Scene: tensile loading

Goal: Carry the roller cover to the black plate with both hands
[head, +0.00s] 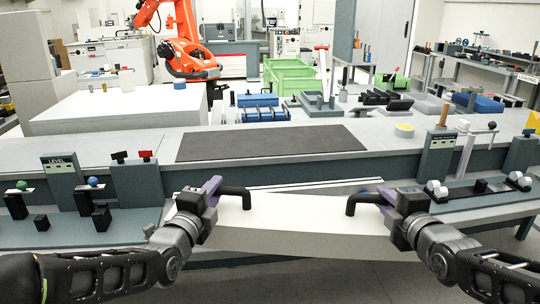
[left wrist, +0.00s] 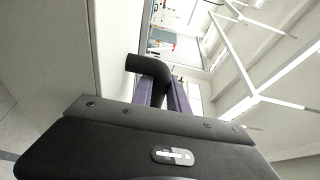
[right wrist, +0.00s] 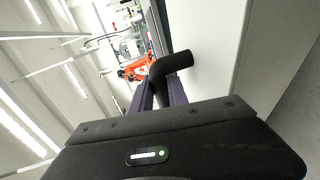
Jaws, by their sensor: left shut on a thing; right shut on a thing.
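The roller cover (head: 300,225) is a long pale panel with a black bent handle at each end. My left gripper (head: 222,192) is shut on its left handle (head: 236,191). My right gripper (head: 382,194) is shut on its right handle (head: 364,199). The left wrist view shows the left handle (left wrist: 150,66) between the purple fingers, and the right wrist view shows the right handle (right wrist: 172,66) likewise. The cover hangs in front of the bench, roughly level. The black plate (head: 268,143) lies flat and bare on the bench top beyond it.
The grey bench (head: 130,150) runs across the view. A LEVEL post (head: 62,172) and colored knobs stand left; another post (head: 437,150) and white rollers (head: 436,189) stand right. Blue parts and green crates (head: 290,76) are behind.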

